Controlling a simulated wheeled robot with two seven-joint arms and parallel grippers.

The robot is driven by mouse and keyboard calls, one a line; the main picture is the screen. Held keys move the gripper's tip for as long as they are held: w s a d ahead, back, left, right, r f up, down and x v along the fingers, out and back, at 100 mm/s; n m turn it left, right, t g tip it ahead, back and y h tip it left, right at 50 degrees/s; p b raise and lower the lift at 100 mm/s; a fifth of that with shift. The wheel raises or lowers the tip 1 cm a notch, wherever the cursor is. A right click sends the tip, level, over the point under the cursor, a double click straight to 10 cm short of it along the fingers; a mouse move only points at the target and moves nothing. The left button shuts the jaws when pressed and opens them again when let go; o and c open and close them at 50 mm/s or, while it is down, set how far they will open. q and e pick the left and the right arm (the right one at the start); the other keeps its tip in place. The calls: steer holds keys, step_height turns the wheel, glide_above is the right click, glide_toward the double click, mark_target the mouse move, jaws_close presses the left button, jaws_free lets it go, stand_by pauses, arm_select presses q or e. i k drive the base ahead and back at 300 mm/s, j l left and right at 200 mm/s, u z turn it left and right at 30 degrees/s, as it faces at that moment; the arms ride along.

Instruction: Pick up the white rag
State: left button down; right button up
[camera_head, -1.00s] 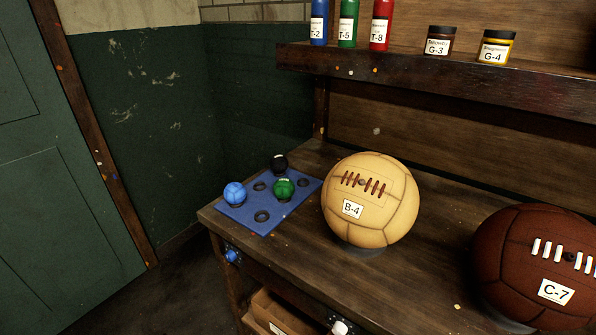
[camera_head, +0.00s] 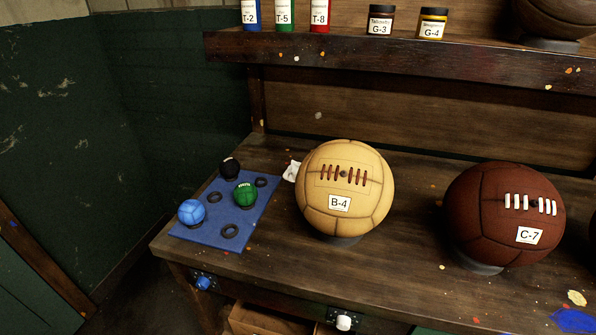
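A small white crumpled thing (camera_head: 292,171), which looks like the white rag, lies on the workbench just left of and behind the tan ball B-4 (camera_head: 345,190). Only a small part of it shows; the ball seems to hide the rest. Neither of my grippers is in the head view.
The dark brown ball C-7 (camera_head: 503,218) stands on the workbench (camera_head: 390,262) to the right. A blue mat (camera_head: 205,232) with small balls and rings is at the left. A shelf (camera_head: 400,62) with bottles and jars hangs above. An open drawer (camera_head: 262,322) is below.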

mark_target(289, 174)
steer(key=z, duration=1.5)
steer(key=u, duration=1.5)
steer(key=i+j+z, duration=0.1)
steer(key=z, duration=0.35)
steer(key=i+j+z, duration=0.2)
steer(key=z, duration=0.25)
steer(key=i, duration=0.05)
